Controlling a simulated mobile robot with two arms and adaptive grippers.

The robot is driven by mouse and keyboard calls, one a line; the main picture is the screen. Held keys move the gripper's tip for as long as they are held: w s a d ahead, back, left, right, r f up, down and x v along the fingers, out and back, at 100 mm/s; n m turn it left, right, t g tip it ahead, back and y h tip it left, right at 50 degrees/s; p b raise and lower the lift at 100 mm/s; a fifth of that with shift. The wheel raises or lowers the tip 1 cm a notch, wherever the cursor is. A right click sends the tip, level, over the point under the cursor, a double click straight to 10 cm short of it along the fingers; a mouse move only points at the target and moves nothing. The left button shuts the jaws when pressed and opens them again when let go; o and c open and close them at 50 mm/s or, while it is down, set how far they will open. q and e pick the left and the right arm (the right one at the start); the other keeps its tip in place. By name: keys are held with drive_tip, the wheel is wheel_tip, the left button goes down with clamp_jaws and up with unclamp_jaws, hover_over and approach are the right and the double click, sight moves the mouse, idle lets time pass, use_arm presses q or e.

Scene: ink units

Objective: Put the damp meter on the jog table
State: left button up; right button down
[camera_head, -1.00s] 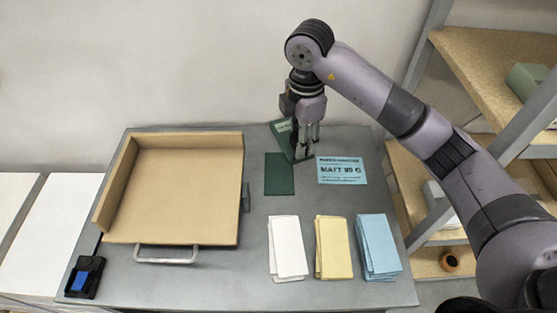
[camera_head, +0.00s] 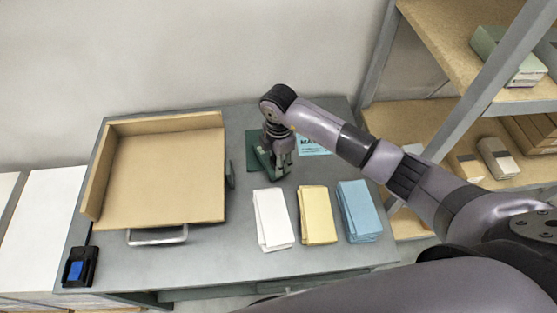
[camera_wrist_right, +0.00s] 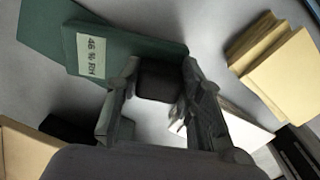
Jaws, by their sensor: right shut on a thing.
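The damp meter (camera_wrist_right: 125,58) is a green plate with a white "46 %RH" label and a dark block-like grip, seen in the right wrist view. My right gripper (camera_wrist_right: 158,100) is shut on that dark grip. In the head view the right gripper (camera_head: 278,172) is at the table's middle, with part of the damp meter (camera_head: 263,158) showing beside it. Whether the meter touches the table is unclear. The jog table (camera_head: 165,180) is a tan board with raised back and left edges and a front handle, left of the gripper. It is empty. My left gripper is not in view.
A flat dark green sheet (camera_head: 252,142) lies behind the meter. White (camera_head: 272,220), yellow (camera_head: 317,215) and blue (camera_head: 360,210) paper stacks lie in front and right. A blue card (camera_head: 313,147) is partly hidden by my arm. A black-and-blue pad (camera_head: 78,268) sits front left. Shelves stand right.

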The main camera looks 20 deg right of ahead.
drive_tip(key=shift+f, duration=0.45)
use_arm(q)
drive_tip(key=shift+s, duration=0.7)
use_arm(e)
drive_tip(key=shift+f, duration=0.1)
drive_tip(key=shift+f, duration=0.1)
drive_tip(key=c, duration=1.5)
unclamp_jaws()
drive_tip(key=shift+f, duration=0.1)
drive_tip(key=shift+c, duration=0.2)
drive_tip(key=o, duration=0.5)
drive_tip(key=shift+c, duration=0.2)
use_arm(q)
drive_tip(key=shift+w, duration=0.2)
